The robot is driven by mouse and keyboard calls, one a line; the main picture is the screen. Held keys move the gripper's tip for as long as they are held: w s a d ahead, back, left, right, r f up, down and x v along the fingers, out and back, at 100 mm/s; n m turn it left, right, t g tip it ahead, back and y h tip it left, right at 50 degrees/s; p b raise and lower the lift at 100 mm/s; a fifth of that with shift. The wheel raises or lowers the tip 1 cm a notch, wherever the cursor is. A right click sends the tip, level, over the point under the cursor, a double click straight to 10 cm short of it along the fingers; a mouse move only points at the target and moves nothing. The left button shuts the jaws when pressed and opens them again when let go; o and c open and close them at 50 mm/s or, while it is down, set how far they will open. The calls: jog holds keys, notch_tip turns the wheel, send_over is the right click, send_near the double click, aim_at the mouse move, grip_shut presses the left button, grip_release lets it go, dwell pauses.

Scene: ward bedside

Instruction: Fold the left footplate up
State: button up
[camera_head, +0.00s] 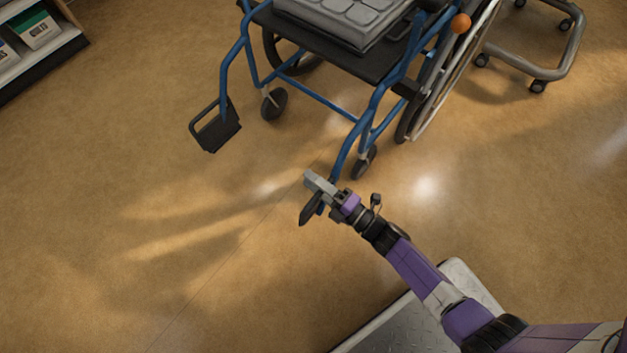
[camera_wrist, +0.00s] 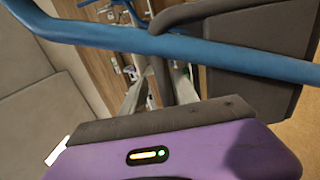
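The wheelchair (camera_head: 350,60) has blue tubing and faces me. One footplate (camera_head: 311,207) hangs at the end of the leg tube on the picture's right; it is dark, steeply tilted and partly hidden by my gripper. My gripper (camera_head: 318,183) is right at this footplate and the lower leg tube. In the wrist view the dark plate (camera_wrist: 255,95) fills the right side, behind a blue tube (camera_wrist: 190,47). The light grey fingers (camera_wrist: 160,92) stand apart with a dark bar between them; whether they grip it is unclear. The other footplate (camera_head: 222,134) lies roughly flat at the left.
A wheeled metal frame (camera_head: 540,72) is at the upper right. A shelf (camera_head: 50,50) with boxes is at the upper left. The floor in front of the chair is clear.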

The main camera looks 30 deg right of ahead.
jog(key=p+v, duration=0.1)
jog(key=v, duration=0.6)
jog(key=shift+s, duration=0.4)
jog(key=shift+d, duration=0.15)
